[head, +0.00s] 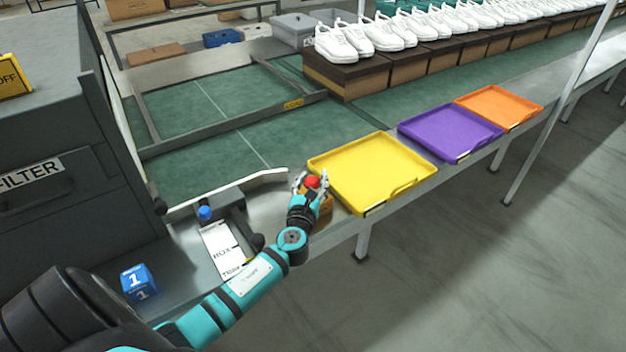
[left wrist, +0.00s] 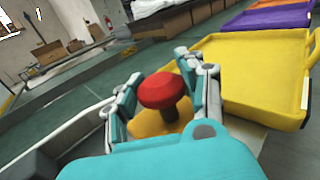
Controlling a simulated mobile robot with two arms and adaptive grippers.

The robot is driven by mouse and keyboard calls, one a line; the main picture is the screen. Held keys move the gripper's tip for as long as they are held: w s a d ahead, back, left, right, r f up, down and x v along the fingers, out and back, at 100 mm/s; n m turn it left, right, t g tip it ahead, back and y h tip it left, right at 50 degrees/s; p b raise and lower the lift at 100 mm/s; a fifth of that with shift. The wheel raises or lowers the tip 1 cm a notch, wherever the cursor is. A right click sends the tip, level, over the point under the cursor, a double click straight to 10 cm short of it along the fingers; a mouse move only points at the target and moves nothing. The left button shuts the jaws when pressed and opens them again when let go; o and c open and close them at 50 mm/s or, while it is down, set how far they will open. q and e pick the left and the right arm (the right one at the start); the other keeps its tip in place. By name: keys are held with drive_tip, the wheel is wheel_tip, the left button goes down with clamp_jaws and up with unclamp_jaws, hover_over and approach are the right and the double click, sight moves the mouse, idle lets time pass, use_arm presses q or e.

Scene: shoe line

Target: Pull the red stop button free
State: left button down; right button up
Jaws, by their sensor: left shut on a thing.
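The red stop button (head: 312,181) has a mushroom head on a dark stem and sits on a yellow housing (head: 325,206) at the bench edge, left of the yellow tray. In the left wrist view the red button (left wrist: 160,91) stands between my fingers, above the yellow housing (left wrist: 160,126). My left gripper (head: 312,183) is around the button, one finger on each side, and is shut on it. It also shows in the left wrist view (left wrist: 158,88). The exact finger contact is partly hidden. My right gripper is not in view.
A yellow tray (head: 312,164) lies close to the right of the gripper, with purple (head: 408,133) and orange (head: 461,101) trays beyond. A white sheet (head: 222,246) and a blue cube (head: 138,282) are at left. White shoes stand on boxes behind.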

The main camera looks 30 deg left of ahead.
use_arm(q)
drive_tip(key=c, duration=1.1)
unclamp_jaws()
drive_tip(key=shift+c, duration=0.2)
drive_tip(key=o, duration=0.5)
drive_tip(key=shift+s+d+r, duration=0.1)
drive_tip(key=shift+s+r, duration=0.15)
drive_tip(key=shift+c, duration=0.2)
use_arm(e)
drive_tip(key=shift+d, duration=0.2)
use_arm(q)
drive_tip(key=shift+w+f, duration=0.1)
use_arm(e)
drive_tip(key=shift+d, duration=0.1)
use_arm(q)
drive_tip(key=v, duration=1.2)
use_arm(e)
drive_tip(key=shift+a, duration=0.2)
use_arm(q)
drive_tip(key=shift+f, duration=0.1)
